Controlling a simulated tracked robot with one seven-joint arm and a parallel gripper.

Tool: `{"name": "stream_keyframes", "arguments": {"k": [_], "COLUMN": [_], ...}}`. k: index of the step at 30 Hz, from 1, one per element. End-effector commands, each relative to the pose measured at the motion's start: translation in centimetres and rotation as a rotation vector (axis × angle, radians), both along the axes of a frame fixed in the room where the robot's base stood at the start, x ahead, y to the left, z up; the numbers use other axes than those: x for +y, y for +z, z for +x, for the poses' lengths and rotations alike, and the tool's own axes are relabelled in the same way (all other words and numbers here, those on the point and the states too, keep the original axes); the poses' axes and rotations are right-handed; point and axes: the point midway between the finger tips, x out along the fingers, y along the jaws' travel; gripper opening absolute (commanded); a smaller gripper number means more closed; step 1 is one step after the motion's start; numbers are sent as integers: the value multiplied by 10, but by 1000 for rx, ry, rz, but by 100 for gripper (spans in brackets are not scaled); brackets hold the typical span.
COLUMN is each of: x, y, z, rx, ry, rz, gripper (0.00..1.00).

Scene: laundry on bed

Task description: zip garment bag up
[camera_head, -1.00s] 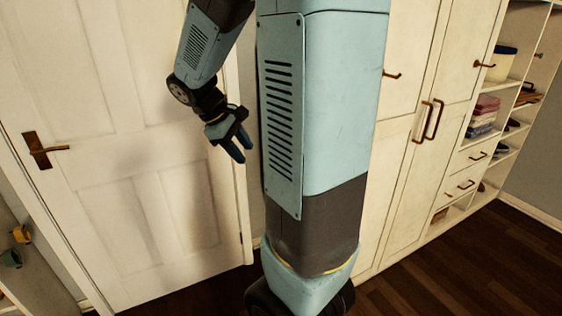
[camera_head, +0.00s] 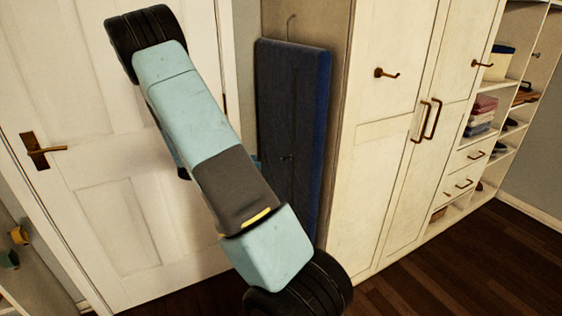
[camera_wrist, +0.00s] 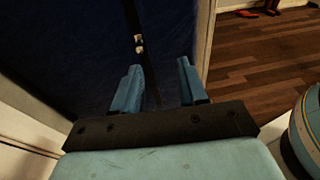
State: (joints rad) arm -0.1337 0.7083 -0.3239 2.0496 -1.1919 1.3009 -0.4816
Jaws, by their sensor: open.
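The dark blue garment bag (camera_head: 308,110) hangs upright from a hook (camera_head: 291,28) on the side of the wardrobe. A seam runs down its middle, with a small zipper pull (camera_head: 287,157) about halfway down. In the wrist view the bag (camera_wrist: 75,50) fills the upper left, and the small metallic pull (camera_wrist: 139,43) lies just beyond my fingertips. My gripper (camera_wrist: 158,70) is open and empty, its two blue fingers apart and pointing at the bag, with the pull slightly left of centre.
The white wardrobe (camera_head: 390,150) stands right of the bag, with coat hooks and door handles sticking out. A closed white door (camera_head: 80,130) with a brown handle (camera_head: 40,150) is at the left. Open shelves (camera_head: 490,110) stand farther right. Dark wood floor (camera_head: 440,265) is clear at the lower right.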

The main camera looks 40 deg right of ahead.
Motion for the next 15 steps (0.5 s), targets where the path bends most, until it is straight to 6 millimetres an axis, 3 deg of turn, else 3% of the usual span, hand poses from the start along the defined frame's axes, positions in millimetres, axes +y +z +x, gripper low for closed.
{"name": "stream_keyframes", "arguments": {"k": [6, 15], "x": [-13, -23], "y": [-32, -44], "z": [21, 28], "rx": [161, 228], "ry": [86, 124], "rz": [-95, -137], "gripper": [42, 42]}}
